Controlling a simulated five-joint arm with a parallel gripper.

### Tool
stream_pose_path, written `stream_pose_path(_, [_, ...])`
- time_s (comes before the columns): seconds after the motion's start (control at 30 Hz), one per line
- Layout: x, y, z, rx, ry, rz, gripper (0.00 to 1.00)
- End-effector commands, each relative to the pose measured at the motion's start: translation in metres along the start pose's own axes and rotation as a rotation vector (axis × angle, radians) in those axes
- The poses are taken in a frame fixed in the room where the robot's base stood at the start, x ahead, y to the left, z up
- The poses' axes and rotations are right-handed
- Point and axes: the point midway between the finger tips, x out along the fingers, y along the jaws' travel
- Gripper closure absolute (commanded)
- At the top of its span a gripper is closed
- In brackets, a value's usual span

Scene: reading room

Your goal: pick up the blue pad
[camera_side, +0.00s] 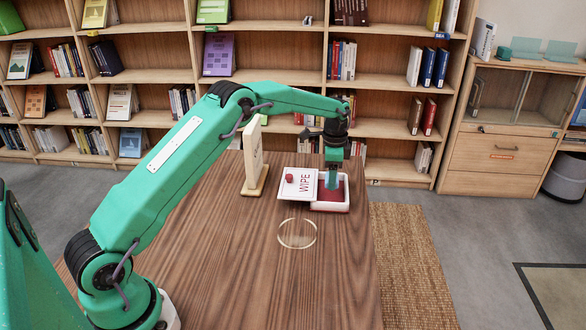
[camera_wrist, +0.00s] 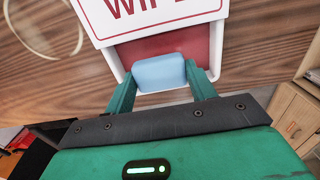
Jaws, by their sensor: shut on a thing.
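The blue pad (camera_wrist: 159,73) is between the two fingers of my gripper (camera_wrist: 161,80) in the wrist view, and the fingers are shut on it. In the side view the pad (camera_side: 333,181) shows below my gripper (camera_side: 333,176), over the open right part of a white tray (camera_side: 331,207) with a red inside. I cannot tell whether the pad touches the tray floor. A white lid marked "WIPE" (camera_side: 299,184), with a red knob, covers the tray's left part.
A pale upright board on a wooden foot (camera_side: 254,190) stands left of the tray. A pale ring (camera_side: 297,233) marks the wooden table (camera_side: 250,270) in front of it. Bookshelves (camera_side: 270,60) stand behind. The table front is clear.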

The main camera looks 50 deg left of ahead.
Motion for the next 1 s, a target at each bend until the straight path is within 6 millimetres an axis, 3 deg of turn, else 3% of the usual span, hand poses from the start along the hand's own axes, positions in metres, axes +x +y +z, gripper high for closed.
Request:
stream_pose_path(0.5, [-0.05,0.079,-0.032,0.003,0.0,0.0,0.66])
stream_pose_path(0.7, [-0.06,0.096,-0.039,0.002,-0.001,0.001,0.66])
stream_pose_path(1.0, [-0.064,0.102,-0.041,0.001,-0.001,0.001,0.66])
